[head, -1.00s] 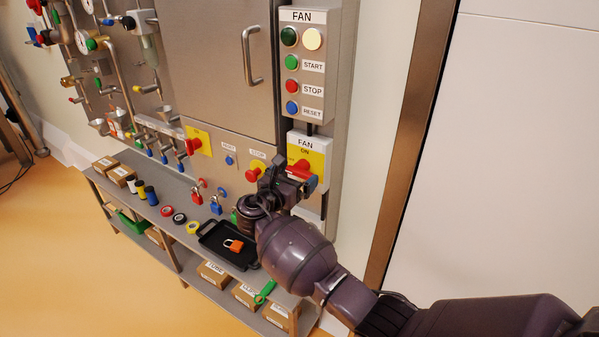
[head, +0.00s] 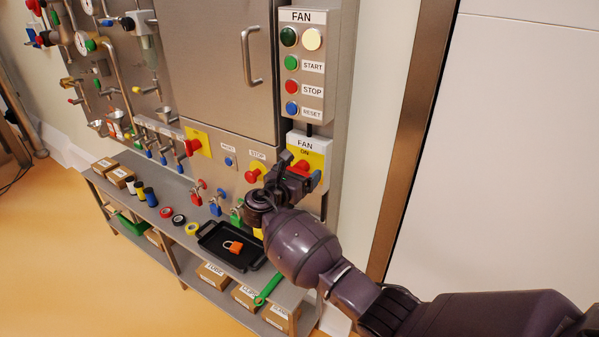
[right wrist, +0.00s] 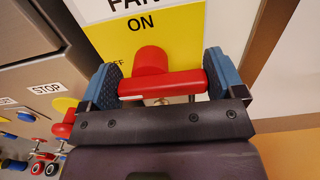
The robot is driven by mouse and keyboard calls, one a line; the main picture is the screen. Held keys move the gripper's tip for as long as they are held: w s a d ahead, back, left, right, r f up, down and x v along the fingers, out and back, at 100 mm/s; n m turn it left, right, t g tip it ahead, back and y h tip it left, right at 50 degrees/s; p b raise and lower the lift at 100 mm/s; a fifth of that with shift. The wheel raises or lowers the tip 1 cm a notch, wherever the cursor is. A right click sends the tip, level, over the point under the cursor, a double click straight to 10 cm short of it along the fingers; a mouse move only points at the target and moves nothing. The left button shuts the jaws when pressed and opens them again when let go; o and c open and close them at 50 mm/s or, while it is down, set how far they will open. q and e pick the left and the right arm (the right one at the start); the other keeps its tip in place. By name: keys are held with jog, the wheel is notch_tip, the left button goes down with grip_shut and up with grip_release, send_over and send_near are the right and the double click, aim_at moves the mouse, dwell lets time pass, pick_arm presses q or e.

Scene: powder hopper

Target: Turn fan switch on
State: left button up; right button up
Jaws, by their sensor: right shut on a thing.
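The fan switch (head: 302,165) is a red handle on a yellow plate (head: 318,158) labelled FAN and ON, below the grey button box. In the right wrist view, the red handle (right wrist: 160,84) lies between the two blue-padded fingers, with its rounded red part towards the ON label (right wrist: 141,22). A partly covered OFF mark is at the left. My right gripper (head: 297,173) is shut on the handle; it also shows in the right wrist view (right wrist: 163,80). In the head view it hides part of the switch. My left gripper is not in view.
The FAN button box (head: 304,64) is above the switch. A red stop button (head: 254,174) on yellow is close on the left. Below, a shelf holds a black tray (head: 206,236) with an orange padlock (head: 233,246). A plain white wall (head: 510,150) is at the right.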

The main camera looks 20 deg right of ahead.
jog(key=shift+m, duration=0.3)
jog(key=m, duration=0.2)
jog(key=shift+s+f+m, duration=0.1)
jog(key=shift+f+m, duration=0.15)
jog(key=shift+m, duration=0.05)
jog(key=shift+d+f+m, duration=0.1)
jog(key=shift+f+m, duration=0.1)
jog(key=shift+m, duration=1.6)
jog(key=o, duration=0.7)
jog(key=shift+c, duration=0.2)
jog(key=v, duration=1.1)
